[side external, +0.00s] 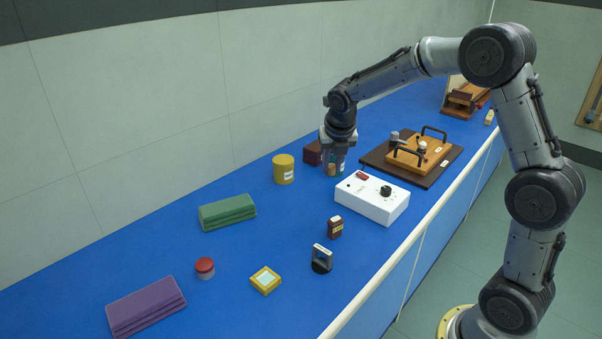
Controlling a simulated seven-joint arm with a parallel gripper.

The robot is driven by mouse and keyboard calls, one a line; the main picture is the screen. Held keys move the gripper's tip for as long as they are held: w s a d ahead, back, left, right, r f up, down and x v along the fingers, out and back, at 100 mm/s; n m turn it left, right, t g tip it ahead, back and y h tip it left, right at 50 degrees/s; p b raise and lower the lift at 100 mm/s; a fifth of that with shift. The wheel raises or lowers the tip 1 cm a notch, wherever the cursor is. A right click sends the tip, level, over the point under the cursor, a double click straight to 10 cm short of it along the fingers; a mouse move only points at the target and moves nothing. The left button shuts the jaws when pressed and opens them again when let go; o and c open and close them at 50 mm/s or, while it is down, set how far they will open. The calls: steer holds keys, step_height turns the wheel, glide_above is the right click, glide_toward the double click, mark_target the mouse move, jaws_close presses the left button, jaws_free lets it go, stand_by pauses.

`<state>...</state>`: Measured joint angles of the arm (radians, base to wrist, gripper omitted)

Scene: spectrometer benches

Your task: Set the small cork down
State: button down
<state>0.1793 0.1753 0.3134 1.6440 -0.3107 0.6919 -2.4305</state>
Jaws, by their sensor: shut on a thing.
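My gripper (334,165) points down over the blue bench, behind the white control box and to the right of the yellow jar. It is shut on a small tan-brown piece, which looks like the small cork (332,169). The fingers hide part of the cork. A small greenish thing shows right beside it and is too small to make out. I cannot tell whether the cork touches the bench.
A white box (372,200) with a dark knob stands just in front of my gripper. A yellow jar (284,169) and a dark red block (313,153) are close on the left. A wooden board with handles (419,153) lies to the right.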

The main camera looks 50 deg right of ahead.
steer(key=w+a+r+n, duration=0.1)
steer(key=w+a+n, duration=0.1)
steer(key=w+a, duration=0.25)
steer(key=n+y, duration=0.1)
glide_toward(259, 191)
steer(key=shift+w+d+f+t, duration=0.1)
steer(key=shift+d+f+t, duration=0.25)
steer(key=shift+f, duration=0.25)
steer(key=shift+w+f, duration=0.65)
steer(key=shift+f, duration=1.5)
steer(key=shift+f, duration=0.15)
steer(key=c, duration=0.7)
jaws_free()
